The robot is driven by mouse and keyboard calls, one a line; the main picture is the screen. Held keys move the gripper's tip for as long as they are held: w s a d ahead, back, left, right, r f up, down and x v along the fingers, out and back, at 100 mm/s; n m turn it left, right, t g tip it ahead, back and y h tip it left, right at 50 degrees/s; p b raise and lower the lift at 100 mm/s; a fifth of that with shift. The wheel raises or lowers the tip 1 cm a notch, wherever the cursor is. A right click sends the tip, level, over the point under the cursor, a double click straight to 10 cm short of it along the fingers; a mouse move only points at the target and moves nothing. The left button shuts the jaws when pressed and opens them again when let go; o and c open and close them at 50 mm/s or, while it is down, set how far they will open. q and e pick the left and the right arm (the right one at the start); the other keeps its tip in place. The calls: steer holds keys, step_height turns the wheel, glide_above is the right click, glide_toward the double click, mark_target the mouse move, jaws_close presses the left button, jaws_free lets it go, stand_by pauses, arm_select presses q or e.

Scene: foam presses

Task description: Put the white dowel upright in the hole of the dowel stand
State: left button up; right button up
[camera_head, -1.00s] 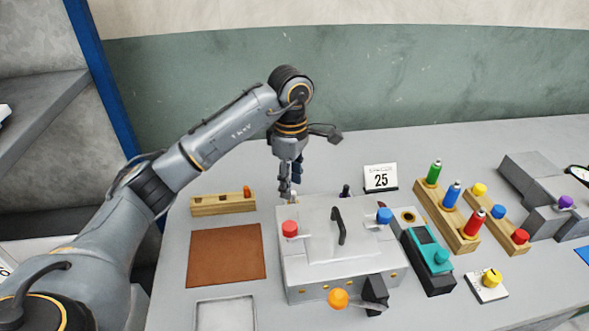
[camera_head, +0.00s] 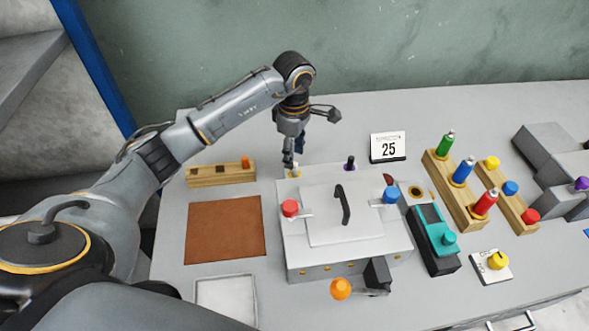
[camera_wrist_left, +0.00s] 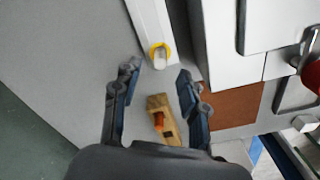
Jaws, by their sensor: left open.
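My left gripper (camera_head: 290,163) is open, pointing down at the press's back left corner. A short white dowel (camera_wrist_left: 159,61) with a yellow ring around it shows ahead of its fingers in the left wrist view, between the fingertips' lines and not gripped. In the head view the small white-and-yellow dowel top (camera_head: 296,174) sits just below the fingertips. Whether the fingers touch it is unclear. A tan piece with a dark, yellow-ringed hole (camera_head: 415,191), right of the press, may be the dowel stand; its hole looks empty. My right gripper is not in view.
The grey press (camera_head: 300,250) with a black handle fills the middle. A wooden block with an orange peg (camera_head: 208,178) and a brown mat (camera_head: 225,230) lie left. A "25" card (camera_head: 388,147), bottle rack (camera_head: 455,200) and teal device (camera_head: 432,235) stand right.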

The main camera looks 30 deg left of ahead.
mark_target(294, 173)
arm_select(q)
steer(key=shift+d+f+p, duration=0.1)
steer(key=shift+f+p, duration=0.4)
steer(key=shift+f, duration=0.1)
step_height(294, 173, down, 4)
steer(key=shift+r+p, duration=0.25)
steer(key=shift+p, duration=0.5)
steer(key=shift+f, duration=0.4)
steer(key=shift+c, duration=0.9)
jaws_close()
